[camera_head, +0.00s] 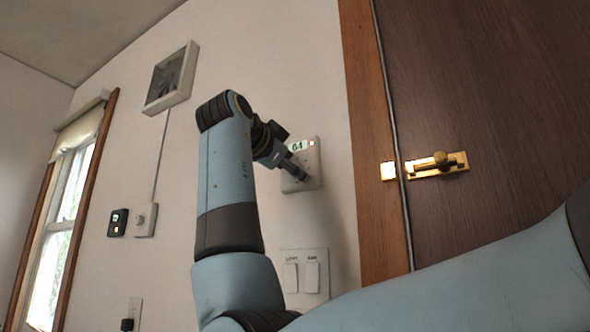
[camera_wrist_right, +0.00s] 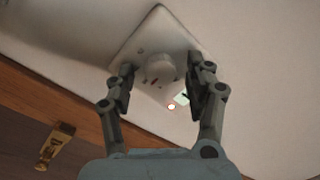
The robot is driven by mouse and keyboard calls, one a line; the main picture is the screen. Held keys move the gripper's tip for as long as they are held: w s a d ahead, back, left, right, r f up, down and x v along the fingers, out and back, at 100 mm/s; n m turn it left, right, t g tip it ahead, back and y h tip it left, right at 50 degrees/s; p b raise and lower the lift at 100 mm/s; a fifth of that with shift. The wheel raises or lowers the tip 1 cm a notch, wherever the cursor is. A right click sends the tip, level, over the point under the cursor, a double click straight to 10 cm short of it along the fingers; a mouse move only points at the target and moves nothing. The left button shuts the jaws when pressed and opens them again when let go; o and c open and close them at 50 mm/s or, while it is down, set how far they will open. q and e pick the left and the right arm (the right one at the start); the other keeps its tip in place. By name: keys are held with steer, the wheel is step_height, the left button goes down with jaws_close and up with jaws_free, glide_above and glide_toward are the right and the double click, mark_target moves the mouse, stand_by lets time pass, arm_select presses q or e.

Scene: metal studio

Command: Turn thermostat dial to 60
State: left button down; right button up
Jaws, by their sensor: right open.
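The white thermostat (camera_head: 312,163) is on the wall, and its small display reads 64 in the head view. My right gripper (camera_head: 300,172) is in front of the thermostat in the head view and hides the dial there. In the wrist view my right gripper (camera_wrist_right: 160,80) is open, with one finger on each side of the dial and gaps between. The display is partly hidden behind one finger in that view. My left gripper is not in view.
A wall switch plate (camera_head: 302,278) is below the thermostat. A wooden door frame (camera_head: 372,150) and a door with a brass latch (camera_head: 438,164) stand to the right. Further left are a dark small panel (camera_head: 117,222), a white knob box (camera_head: 146,219) and a window.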

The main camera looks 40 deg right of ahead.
steer(key=shift+a, duration=0.1)
steer(key=c, duration=0.5)
jaws_close()
arm_select(q)
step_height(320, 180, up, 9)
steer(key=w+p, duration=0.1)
steer(key=p, duration=0.7)
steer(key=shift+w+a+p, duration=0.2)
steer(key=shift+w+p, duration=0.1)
steer(key=shift+p, duration=0.05)
arm_select(e)
steer(key=shift+r+n+g+y, duration=0.15)
steer(key=shift+n+g+y, duration=0.15)
steer(key=shift+n, duration=4)
steer(key=shift+w, duration=0.1)
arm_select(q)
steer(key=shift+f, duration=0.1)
arm_select(e)
steer(key=o, duration=0.5)
jaws_free()
